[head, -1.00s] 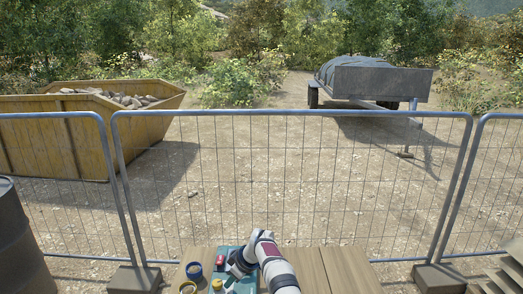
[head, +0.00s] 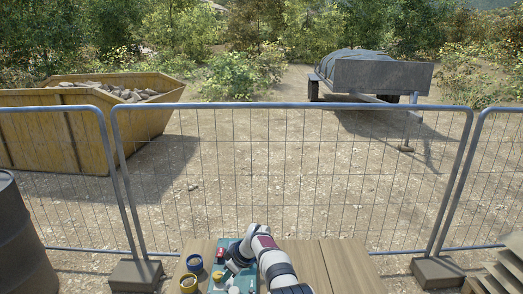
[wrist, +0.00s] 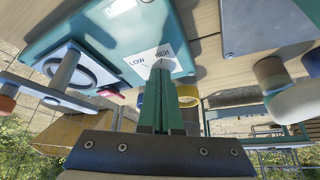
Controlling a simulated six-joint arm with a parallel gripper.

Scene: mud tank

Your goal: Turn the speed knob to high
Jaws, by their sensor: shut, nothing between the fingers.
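The teal control panel (head: 225,243) lies on the wooden table in the head view. In the wrist view the panel (wrist: 105,47) fills the upper left, and its white label (wrist: 150,56) reads LOW and HIGH. My gripper (wrist: 161,66) is shut and empty, its fingertips at the edge of this label on the HIGH side. The speed knob is not clearly visible; the fingers may hide it, and I cannot tell its setting or whether I touch it. In the head view my gripper is small, over the panel, and its fingers are unclear.
A red control (head: 220,253) and a yellow one (head: 218,277) sit on the panel's left side. A blue-rimmed tub (head: 194,263) and a yellow tub (head: 188,284) stand left of it. The planks (head: 340,262) to the right are clear. A mesh fence (head: 290,106) stands behind the table.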

